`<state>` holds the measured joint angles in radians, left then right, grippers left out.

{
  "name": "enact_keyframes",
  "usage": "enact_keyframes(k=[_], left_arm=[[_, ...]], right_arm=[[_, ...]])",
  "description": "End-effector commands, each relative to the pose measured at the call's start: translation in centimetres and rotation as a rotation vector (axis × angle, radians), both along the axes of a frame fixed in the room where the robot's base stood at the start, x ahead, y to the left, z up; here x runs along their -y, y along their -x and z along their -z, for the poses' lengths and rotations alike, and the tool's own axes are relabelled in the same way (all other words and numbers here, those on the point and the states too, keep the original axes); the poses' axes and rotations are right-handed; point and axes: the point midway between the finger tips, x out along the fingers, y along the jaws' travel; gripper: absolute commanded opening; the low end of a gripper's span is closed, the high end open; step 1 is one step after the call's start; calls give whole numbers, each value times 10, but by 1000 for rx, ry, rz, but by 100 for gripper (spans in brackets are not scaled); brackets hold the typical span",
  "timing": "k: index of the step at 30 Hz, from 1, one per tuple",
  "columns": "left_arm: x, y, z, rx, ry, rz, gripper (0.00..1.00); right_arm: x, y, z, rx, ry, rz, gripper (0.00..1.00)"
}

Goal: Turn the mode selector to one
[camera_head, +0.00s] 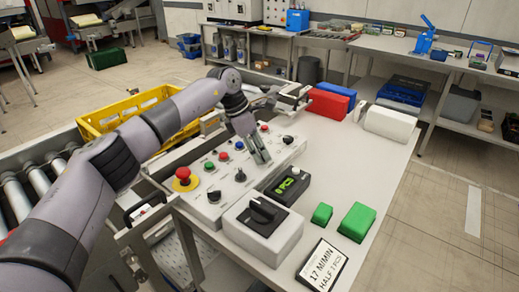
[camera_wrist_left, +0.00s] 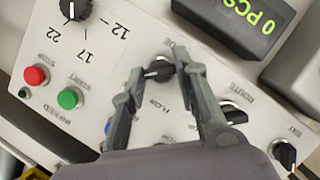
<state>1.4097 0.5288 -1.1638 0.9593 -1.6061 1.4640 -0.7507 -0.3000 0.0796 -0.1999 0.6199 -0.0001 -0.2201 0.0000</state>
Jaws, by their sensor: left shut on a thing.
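The control panel (camera_head: 228,182) is a pale box with buttons and knobs on the table. My left gripper (camera_head: 262,160) reaches down over the panel. In the left wrist view my left gripper (camera_wrist_left: 164,72) has its fingers on both sides of the mode selector (camera_wrist_left: 159,70), a small black knob with a partly covered "MODE" label beside it. The gripper is shut on this knob. A "FLOW" label lies on the near side of the knob. In the head view the fingers hide the knob. My right gripper is in neither view.
A speed dial (camera_wrist_left: 75,8), red button (camera_wrist_left: 35,76), green button (camera_wrist_left: 69,98) and route knob (camera_wrist_left: 233,114) surround the selector. A counter display (camera_head: 284,186), grey box with big black knob (camera_head: 248,235), green blocks (camera_head: 356,222) and sign (camera_head: 322,266) stand nearby.

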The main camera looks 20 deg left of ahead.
Motion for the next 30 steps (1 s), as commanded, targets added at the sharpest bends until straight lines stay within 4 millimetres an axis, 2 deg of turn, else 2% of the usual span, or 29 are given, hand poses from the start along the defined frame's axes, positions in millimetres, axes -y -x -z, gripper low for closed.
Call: enact_keyframes(k=[7,8,16,26,30], left_arm=[[-1,-1,-1,4,-1,-2,0],[-1,-1,-1,4,-1,-2,30],[0,0,-1,1,-1,-2,48],[-1,0,-2,1,-1,-2,48],[-6,2,-16,4,-1,-3,48]], right_arm=[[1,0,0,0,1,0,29],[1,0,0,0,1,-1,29],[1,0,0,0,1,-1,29],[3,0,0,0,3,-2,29],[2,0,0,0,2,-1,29]])
